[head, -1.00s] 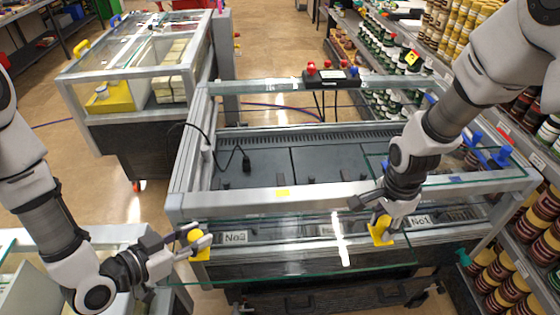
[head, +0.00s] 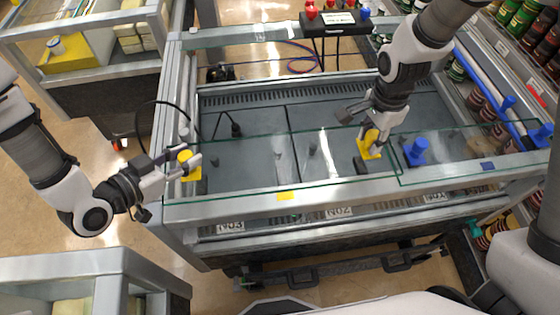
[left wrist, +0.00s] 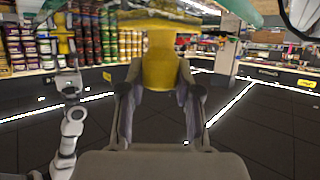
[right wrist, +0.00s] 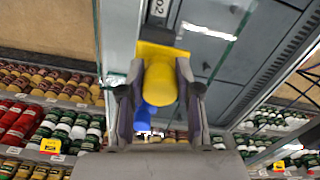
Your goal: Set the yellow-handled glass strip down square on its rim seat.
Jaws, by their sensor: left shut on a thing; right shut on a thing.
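The clear glass strip (head: 270,160) has green edges and two yellow handles. It lies over the front part of the open grey tank, close above the front rim (head: 345,196); I cannot tell whether it touches. My left gripper (head: 190,164) is shut on the left yellow handle (head: 187,171), which also shows between the fingers in the left wrist view (left wrist: 160,62). My right gripper (head: 370,132) is shut on the right yellow handle (head: 370,150), also seen in the right wrist view (right wrist: 160,85). The seat contact under the glass is unclear.
Another glass pane (head: 465,160) with blue handles (head: 415,152) covers the tank's right part, close beside the strip's right end. A black box with coloured knobs (head: 335,20) stands at the back rim. A black cable (head: 236,128) hangs inside the tank at the left.

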